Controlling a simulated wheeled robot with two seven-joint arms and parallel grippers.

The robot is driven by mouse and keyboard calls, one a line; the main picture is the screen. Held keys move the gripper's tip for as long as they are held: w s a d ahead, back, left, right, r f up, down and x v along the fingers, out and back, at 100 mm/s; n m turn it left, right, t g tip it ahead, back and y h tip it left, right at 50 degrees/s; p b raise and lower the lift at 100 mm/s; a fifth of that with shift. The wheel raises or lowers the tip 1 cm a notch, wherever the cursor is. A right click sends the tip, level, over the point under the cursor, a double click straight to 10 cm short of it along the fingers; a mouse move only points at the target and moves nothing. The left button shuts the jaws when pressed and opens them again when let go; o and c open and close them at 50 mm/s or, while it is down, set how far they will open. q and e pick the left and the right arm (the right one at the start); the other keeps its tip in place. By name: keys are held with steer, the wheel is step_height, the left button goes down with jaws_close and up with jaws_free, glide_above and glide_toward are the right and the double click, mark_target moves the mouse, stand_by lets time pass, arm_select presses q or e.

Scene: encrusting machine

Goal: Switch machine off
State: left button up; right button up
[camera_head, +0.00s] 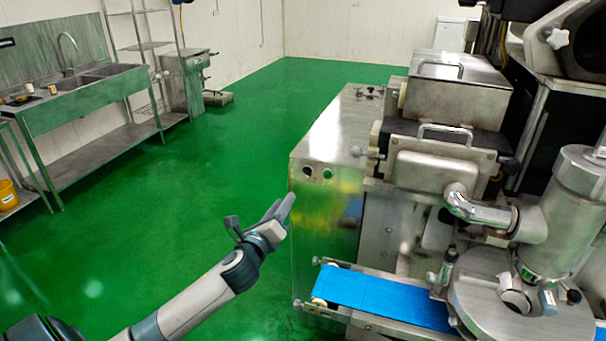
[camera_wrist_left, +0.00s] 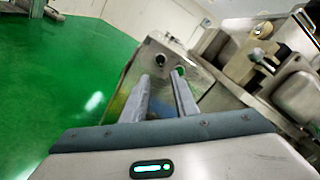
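The steel encrusting machine (camera_head: 440,172) fills the right of the head view. Two small round controls, a dark one (camera_head: 308,171) and one beside it (camera_head: 327,173), sit on the upper part of its left cabinet. In the left wrist view the dark control (camera_wrist_left: 160,60) and a green-looking control (camera_wrist_left: 181,71) show just beyond the fingertips. My left gripper (camera_head: 283,209) is to the left of and below these controls in the head view, apart from the cabinet. Its fingers (camera_wrist_left: 159,78) are parted with nothing between them. My right gripper is not in view.
A blue conveyor belt (camera_head: 375,296) sticks out of the machine to the right of my left arm. Green floor (camera_head: 200,200) is clear on the left. A sink bench (camera_head: 90,92) and a shelf rack (camera_head: 150,46) stand along the left wall.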

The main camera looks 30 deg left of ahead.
mark_target(304, 172)
arm_select(q)
steer(key=p+x, duration=0.3)
steer(key=x, duration=1.3)
steer(key=shift+d+p, duration=0.1)
steer(key=shift+p, duration=0.3)
jaws_close()
